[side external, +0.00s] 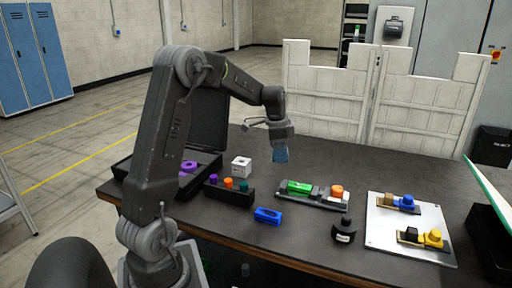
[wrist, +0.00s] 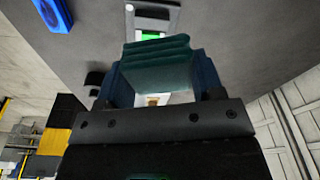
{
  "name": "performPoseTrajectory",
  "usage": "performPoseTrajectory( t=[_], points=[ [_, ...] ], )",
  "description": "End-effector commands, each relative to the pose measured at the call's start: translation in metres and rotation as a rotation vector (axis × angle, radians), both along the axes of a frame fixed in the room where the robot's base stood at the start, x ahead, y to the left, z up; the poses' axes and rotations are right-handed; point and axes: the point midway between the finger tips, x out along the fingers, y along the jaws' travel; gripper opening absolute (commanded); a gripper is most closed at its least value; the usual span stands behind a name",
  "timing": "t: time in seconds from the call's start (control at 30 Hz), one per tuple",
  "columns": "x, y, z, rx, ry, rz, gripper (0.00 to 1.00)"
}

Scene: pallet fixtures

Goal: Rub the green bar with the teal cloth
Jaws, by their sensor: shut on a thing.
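My gripper (side external: 281,150) is raised above the table. In the wrist view my gripper (wrist: 158,80) is shut on the folded teal cloth (wrist: 158,62), which sits between its two blue fingers. The green bar (side external: 299,187) lies on a grey fixture (side external: 312,201) on the table, below and a little right of my gripper, with a clear gap between. In the wrist view part of the green bar (wrist: 151,36) shows just beyond the cloth; the rest is hidden by it.
An orange knob (side external: 336,191) stands on the same fixture. A blue block (side external: 267,215) and a black knob (side external: 344,231) are in front. A white cube (side external: 241,167) and a black rack (side external: 229,194) are left. A white plate (side external: 385,246) with colored parts is right.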

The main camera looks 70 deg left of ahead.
Motion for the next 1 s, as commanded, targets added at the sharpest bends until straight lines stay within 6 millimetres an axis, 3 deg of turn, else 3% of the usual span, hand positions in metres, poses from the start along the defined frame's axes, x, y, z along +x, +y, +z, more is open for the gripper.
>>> performPoseTrajectory(
  t=[0.1,0.3,1.0],
  points=[
    [0.014,-0.019,0.001,-0.004,-0.009,-0.172,0.42],
    [0.022,-0.031,0.0,-0.006,-0.015,-0.293,0.42],
    [0.022,-0.031,-0.055,-0.008,-0.014,-0.295,0.42]
  ],
)
